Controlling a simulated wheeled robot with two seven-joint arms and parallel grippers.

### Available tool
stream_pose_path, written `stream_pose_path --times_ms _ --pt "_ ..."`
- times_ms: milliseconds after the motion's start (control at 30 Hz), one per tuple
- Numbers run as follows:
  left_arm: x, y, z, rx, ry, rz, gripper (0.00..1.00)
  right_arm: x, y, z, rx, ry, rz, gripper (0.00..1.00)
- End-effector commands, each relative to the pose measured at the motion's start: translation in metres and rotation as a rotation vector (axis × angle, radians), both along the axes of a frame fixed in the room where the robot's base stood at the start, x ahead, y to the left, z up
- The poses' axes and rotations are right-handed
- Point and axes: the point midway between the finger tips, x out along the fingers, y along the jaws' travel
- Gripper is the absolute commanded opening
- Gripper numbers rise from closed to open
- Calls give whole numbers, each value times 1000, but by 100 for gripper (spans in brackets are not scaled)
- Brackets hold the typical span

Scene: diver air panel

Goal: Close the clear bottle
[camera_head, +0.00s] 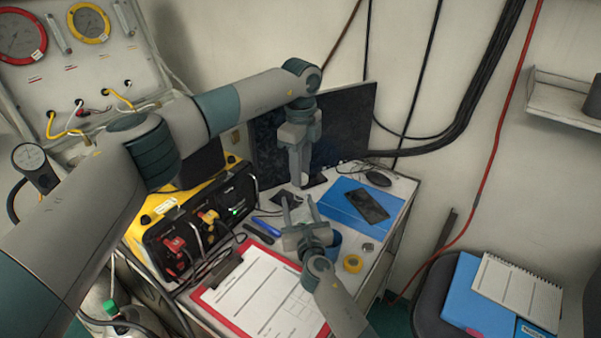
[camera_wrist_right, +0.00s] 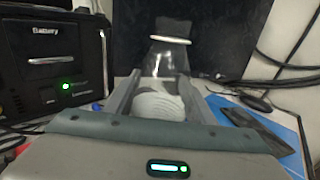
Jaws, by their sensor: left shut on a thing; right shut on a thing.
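The clear bottle (camera_wrist_right: 168,68) shows in the right wrist view, upright between the fingers, with a sloped shoulder and a white ring at its neck. My right gripper (camera_head: 300,212) is shut on its body over the desk. In the head view the bottle (camera_head: 306,211) is small and faint. My left gripper (camera_head: 301,178) points down just beyond the bottle, shut on a small white piece, perhaps the lid (camera_head: 305,178), mostly hidden by the fingers. I cannot tell whether this piece touches the bottle's neck.
A black monitor (camera_head: 343,130) stands behind. A yellow and black battery unit (camera_head: 206,225) is to the left. A red clipboard (camera_head: 265,297), a blue folder (camera_head: 345,207) with a phone (camera_head: 368,205), a blue cup (camera_head: 333,244) and yellow tape (camera_head: 353,263) crowd the desk. A green-capped bottle (camera_head: 112,308) is lower left.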

Motion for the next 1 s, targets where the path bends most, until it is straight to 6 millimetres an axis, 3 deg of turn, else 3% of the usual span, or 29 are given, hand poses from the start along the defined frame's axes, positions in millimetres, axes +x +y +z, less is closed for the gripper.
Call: stream_pose_path --times_ms 167,1000 --pt "0 0 -15 0 1 0 7 0 0 0 0 1 0 9" --pt "0 0 -22 0 1 0 7 0 0 -1 0 1 0 9"
